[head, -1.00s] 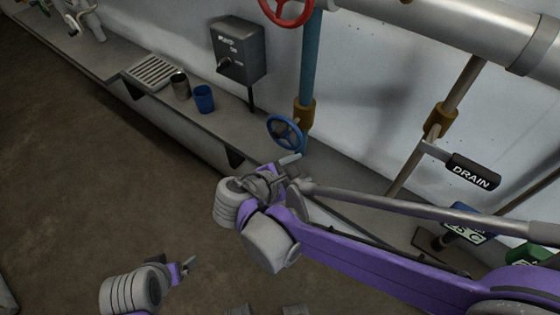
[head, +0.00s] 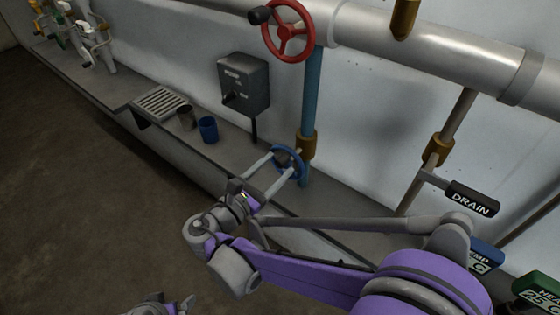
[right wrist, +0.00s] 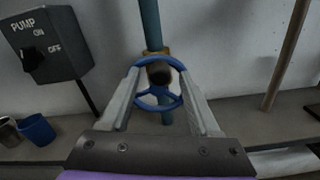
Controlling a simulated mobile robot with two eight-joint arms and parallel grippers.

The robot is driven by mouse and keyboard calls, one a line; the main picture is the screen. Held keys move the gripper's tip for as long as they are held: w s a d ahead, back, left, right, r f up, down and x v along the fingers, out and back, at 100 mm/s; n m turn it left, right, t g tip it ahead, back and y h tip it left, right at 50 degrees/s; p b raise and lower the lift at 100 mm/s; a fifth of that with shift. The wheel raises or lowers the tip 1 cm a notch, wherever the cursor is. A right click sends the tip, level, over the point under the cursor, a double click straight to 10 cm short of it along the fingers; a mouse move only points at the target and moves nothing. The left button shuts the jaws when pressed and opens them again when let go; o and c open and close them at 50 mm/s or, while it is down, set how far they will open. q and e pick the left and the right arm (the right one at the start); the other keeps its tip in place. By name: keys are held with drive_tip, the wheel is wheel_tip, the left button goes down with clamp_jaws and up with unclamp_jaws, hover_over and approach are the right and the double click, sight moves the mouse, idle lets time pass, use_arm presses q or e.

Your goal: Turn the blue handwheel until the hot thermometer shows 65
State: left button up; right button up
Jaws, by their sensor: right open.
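The blue handwheel (head: 298,158) is on the blue vertical pipe, low on the wall above the ledge. My right gripper (head: 281,164) is open, with a finger reaching to either side of the wheel. In the right wrist view the wheel (right wrist: 157,91) sits between the two fingertips; I cannot tell whether they touch the rim. A green display (head: 538,292) at the lower right reads about "25 C", its top word cut off. A blue display (head: 485,257) beside it is partly hidden by my right arm. My left gripper (head: 184,303) is at the bottom edge, its jaws unclear.
A red handwheel (head: 288,30) is above on the same pipe. A grey pump switch box (head: 243,83) is on the wall to the left. A blue cup (head: 208,129), a metal cup (head: 186,117) and a grate (head: 161,103) are on the ledge. A drain lever (head: 470,199) sticks out at right.

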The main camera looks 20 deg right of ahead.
drive_tip(key=shift+x, duration=1.1)
clamp_jaws()
